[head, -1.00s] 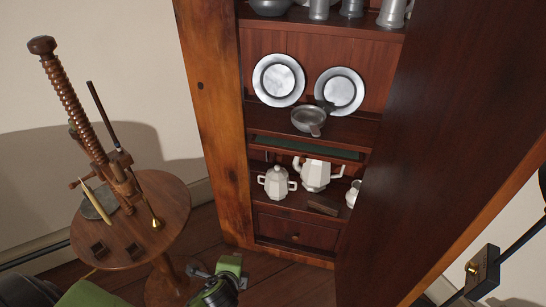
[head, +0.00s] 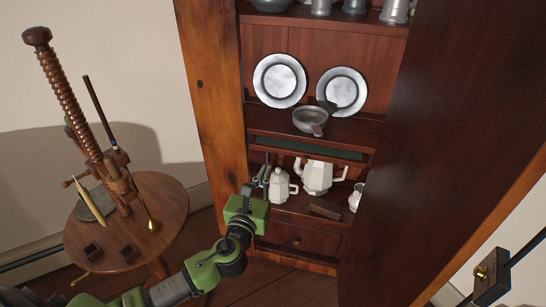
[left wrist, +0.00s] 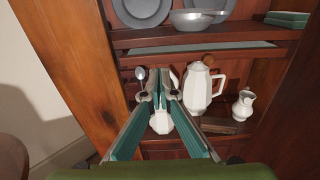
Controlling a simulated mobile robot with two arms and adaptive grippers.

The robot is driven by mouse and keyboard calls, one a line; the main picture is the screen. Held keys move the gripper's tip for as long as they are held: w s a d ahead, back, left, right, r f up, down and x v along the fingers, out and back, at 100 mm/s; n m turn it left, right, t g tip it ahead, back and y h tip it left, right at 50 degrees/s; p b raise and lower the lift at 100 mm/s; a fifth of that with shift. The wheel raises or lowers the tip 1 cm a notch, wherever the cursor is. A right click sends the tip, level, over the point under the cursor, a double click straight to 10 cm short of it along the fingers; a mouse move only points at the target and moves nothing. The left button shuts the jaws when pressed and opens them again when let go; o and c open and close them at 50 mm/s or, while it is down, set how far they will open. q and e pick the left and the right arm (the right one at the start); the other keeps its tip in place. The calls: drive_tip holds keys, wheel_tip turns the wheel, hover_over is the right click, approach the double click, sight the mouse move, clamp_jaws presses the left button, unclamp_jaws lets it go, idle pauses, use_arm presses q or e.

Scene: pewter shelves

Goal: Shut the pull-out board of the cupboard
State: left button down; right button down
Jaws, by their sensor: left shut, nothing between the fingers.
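The cupboard (head: 212,110) stands open. Its pull-out board (head: 310,148) has a dark green top and lies below the shelf with the pewter plates. The board also shows as a green strip across the upper part of the left wrist view (left wrist: 200,51). How far it sticks out is hard to tell. My left gripper (head: 262,174) is shut and empty. It is at the left of the cupboard opening, lower than the board and in front of the white sugar bowl (head: 282,186). My right gripper is not in view.
A white teapot (head: 318,178) and small jug (head: 355,198) stand below the board. A pewter bowl with a handle (head: 308,120) sits above it. The open door (head: 430,140) blocks the right. A round table (head: 160,200) with a wooden screw stand is at the left.

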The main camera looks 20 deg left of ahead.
sight(276, 149)
use_arm(q)
drive_tip(key=w, duration=0.2)
drive_tip(key=w+b, duration=0.1)
drive_tip(key=w, duration=0.2)
drive_tip(key=w+a, duration=0.1)
drive_tip(key=w, duration=0.1)
drive_tip(key=shift+w+f, duration=0.1)
drive_tip(key=shift+w, duration=0.55)
drive_tip(key=shift+w+a, duration=0.1)
drive_tip(key=shift+w, duration=1.15)
